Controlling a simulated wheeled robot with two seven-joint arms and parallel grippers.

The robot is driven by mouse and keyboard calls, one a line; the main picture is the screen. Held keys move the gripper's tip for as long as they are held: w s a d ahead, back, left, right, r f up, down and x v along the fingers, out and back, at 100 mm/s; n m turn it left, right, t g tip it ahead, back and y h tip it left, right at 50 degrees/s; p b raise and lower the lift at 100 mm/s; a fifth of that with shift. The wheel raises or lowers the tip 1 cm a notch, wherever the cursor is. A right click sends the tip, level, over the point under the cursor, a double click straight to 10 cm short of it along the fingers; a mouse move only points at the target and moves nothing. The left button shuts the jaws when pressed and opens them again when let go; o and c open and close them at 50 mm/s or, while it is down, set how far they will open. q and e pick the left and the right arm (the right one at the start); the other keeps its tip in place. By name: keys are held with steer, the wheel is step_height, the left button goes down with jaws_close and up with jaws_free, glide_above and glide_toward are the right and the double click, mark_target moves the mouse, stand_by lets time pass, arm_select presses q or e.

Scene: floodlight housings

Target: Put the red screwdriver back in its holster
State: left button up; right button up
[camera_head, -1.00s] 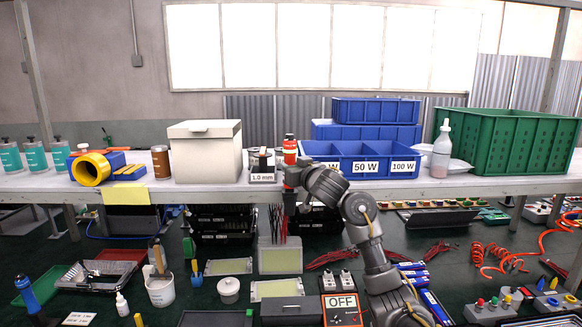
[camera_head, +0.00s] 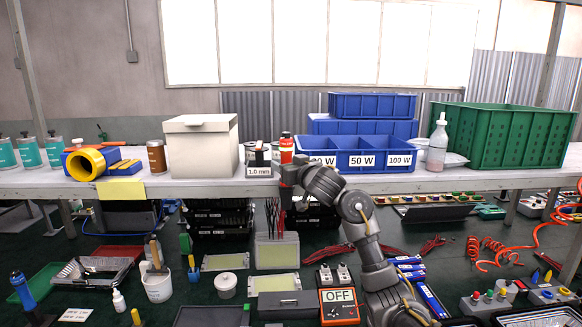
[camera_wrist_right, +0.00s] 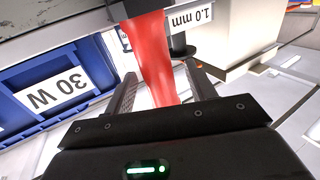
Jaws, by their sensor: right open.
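A red, upright thing with a dark top (camera_head: 286,149) stands on the shelf just right of the 1.0 mm block. It is too small here to tell surely whether it is the red screwdriver. In the right wrist view a smooth red, handle-like body (camera_wrist_right: 156,58), waisted in the middle, lies between my fingers. My right gripper (camera_head: 287,174) is at the shelf's front edge, close to the red thing. It shows open in the wrist view (camera_wrist_right: 161,72), with its fingers on either side of the red body. I cannot make out a holster. My left gripper is not in view.
A block labelled 1.0 mm (camera_head: 259,171) stands just left of the red thing, beside a white box (camera_head: 201,150). Blue bins (camera_head: 361,160) stand close on the right, a green crate (camera_head: 508,137) beyond. Several tools and trays lie below the shelf.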

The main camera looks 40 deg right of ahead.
steer(key=shift+s, duration=0.45)
steer(key=p+v, duration=0.1)
steer(key=v, duration=0.9)
steer(key=shift+w, duration=0.1)
